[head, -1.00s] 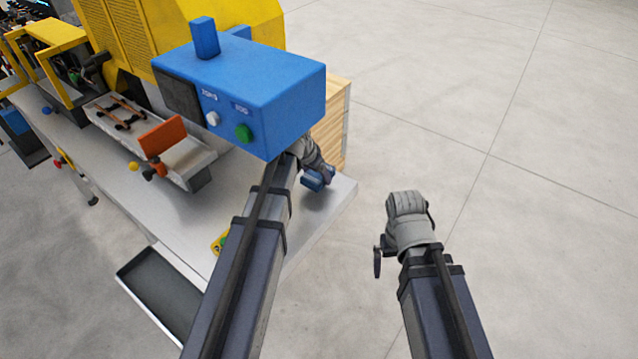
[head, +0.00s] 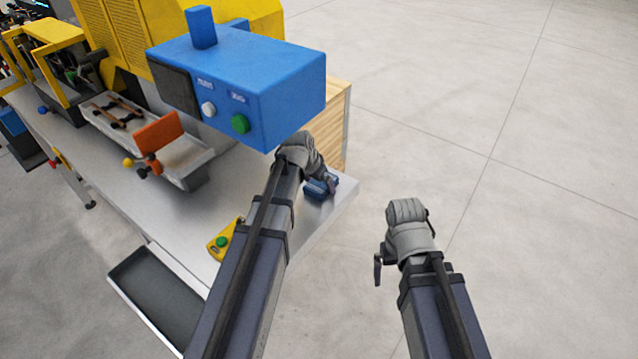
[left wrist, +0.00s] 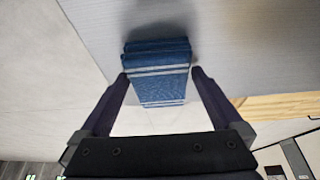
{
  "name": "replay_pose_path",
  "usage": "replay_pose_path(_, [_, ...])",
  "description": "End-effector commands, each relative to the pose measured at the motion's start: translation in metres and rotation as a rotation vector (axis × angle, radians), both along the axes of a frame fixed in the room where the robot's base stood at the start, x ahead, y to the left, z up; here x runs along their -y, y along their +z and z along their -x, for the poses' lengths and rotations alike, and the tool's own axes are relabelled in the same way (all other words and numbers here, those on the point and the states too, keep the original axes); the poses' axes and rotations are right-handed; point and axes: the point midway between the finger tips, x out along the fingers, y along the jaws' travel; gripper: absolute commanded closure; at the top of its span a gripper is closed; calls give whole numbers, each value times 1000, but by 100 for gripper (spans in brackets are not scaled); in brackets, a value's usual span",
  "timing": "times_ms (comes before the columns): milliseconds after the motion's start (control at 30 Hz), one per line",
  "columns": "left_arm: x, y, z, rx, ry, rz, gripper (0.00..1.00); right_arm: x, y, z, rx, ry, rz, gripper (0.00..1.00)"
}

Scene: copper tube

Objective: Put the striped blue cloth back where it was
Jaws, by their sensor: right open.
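The striped blue cloth (head: 320,187) is a small folded bundle at the right end of the grey worktable (head: 215,205), close to its corner. In the left wrist view the cloth (left wrist: 157,60), dark blue with pale stripes, sits between both fingertips of my left gripper (left wrist: 160,76), which appear to press its sides. A shadow lies on the table beside it; I cannot tell whether it fully rests there. In the head view my left gripper (head: 318,178) partly covers it. My right gripper (head: 378,262) is open and empty over the floor.
A blue control box (head: 240,85) with a green button overhangs the table close to my left wrist. A yellow button unit (head: 222,240) is beside my left forearm. A dark tray (head: 158,295) juts out below the table. A wooden crate (head: 330,125) stands behind; the floor at right is clear.

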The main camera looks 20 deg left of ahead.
Motion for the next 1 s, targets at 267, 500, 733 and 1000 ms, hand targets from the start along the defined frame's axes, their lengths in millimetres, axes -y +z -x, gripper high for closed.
replay_pose_path(267, [0, 4, 0, 0, 0, 0, 0, 0, 4, 0, 0, 0, 0, 0])
replay_pose_path(500, [-3, 36, 11, 0, 1, 0, 0, 0, 36, 0, 0, 1, 0, 0])
replay_pose_path(733, [-14, 49, 45, -1, 3, 0, 0, 0, 49, 0, 0, 2, 0, 0])
replay_pose_path(1000, [-34, 49, 99, 0, 3, 0, 0, 0, 49, 0, 0, 2, 0, 0])
